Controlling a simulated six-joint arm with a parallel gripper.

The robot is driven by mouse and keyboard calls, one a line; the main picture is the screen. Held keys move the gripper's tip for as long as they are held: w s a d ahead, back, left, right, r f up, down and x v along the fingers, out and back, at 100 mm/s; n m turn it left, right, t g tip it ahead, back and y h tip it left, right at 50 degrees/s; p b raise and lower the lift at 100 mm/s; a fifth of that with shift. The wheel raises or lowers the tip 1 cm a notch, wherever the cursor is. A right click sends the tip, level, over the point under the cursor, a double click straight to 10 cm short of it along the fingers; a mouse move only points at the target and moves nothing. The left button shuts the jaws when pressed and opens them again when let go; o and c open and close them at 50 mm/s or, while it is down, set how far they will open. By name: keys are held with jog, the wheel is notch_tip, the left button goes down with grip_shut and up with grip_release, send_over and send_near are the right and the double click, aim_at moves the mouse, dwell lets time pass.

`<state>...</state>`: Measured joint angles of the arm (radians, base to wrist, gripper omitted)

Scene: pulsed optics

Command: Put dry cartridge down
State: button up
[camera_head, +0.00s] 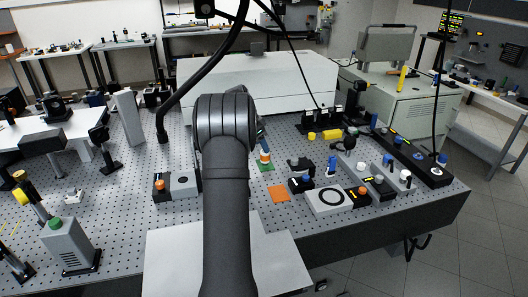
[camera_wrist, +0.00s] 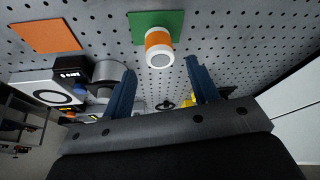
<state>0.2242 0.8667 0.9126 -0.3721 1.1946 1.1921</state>
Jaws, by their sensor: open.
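The cartridge, a white cylinder with an orange band (camera_wrist: 158,41), stands on a green square pad (camera_wrist: 174,18) in the wrist view. In the head view the cartridge (camera_head: 264,157) is upright on the green pad (camera_head: 267,168), just right of my arm. My gripper (camera_wrist: 160,68) is open, its two blue fingers spread with nothing between them. The cartridge lies just beyond the fingertips, roughly in line with the gap. In the head view my arm hides most of the gripper; only a blue finger (camera_head: 262,141) shows near the cartridge.
An orange square pad (camera_head: 279,194) lies bare in front of the green one. A white device with a black ring (camera_head: 331,199) and a black clamp-like mount (camera_head: 300,167) stand to the right.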

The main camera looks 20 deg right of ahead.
aim_at(265, 158)
jog(key=v, duration=0.6)
jog(key=x, duration=1.2)
jog(key=shift+r, duration=1.65)
